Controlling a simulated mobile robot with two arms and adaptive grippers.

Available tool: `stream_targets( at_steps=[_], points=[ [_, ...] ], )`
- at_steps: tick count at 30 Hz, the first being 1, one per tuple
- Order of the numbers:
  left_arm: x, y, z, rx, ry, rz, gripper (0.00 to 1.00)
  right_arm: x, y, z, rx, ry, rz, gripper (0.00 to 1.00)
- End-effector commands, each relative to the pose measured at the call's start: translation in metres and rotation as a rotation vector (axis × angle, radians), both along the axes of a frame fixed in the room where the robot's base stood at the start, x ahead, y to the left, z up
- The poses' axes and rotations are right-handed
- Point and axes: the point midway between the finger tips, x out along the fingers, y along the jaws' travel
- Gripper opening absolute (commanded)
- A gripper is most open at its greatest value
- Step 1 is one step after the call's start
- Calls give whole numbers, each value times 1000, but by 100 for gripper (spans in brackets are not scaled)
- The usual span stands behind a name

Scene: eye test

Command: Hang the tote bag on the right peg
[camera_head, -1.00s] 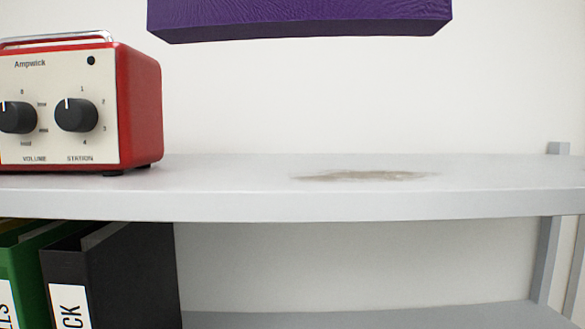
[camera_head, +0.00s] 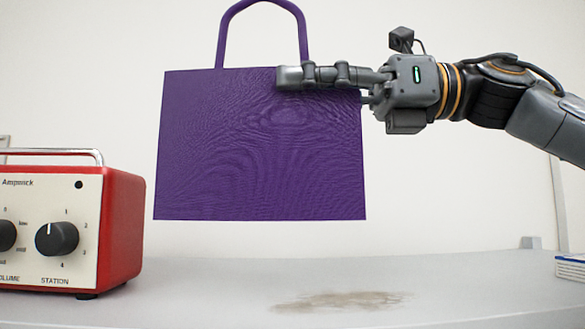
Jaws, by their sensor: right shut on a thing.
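The purple tote bag (camera_head: 260,150) hangs upright in the air above the shelf, in the middle of the head view, its single visible handle loop (camera_head: 263,8) arching up past the top edge of the picture. My right gripper (camera_head: 290,77) comes in from the right and is shut on the bag's upper right edge. One finger lies across the front of the bag; the other is hidden. The bag's bottom edge is clear of the shelf. No peg shows in this view. My left gripper is not in view.
A red radio (camera_head: 122,225) with a cream front and dark knobs stands on the grey shelf (camera_head: 200,285) at the left. The shelf has a brown stain (camera_head: 345,300). A small blue and white item (camera_head: 570,267) lies at the right edge. The wall behind is bare white.

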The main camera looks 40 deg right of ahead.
Motion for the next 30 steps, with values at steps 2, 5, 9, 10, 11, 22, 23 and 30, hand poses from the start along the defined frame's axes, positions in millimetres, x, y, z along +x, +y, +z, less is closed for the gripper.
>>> stream_targets(
  at_steps=[2, 5, 9, 10, 11, 22, 23, 30],
  points=[
    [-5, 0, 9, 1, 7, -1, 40, 15, -7, -11, 4, 5, 2, 0],
    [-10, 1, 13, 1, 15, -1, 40, 29, -13, -29, 4, 3, 2, 0],
    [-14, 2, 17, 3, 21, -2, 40, 41, -19, -46, 3, 0, 0, 0],
    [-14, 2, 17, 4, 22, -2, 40, 43, -19, -48, 2, 0, 0, 0],
    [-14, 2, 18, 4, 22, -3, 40, 44, -20, -50, 0, -1, 0, 0],
    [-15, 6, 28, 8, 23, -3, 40, 52, -23, -86, 2, -3, 2, 0],
    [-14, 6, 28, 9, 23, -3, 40, 52, -23, -87, 0, -3, 1, 0],
    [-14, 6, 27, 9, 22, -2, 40, 52, -23, -89, 0, -2, -1, 0]
  ],
)
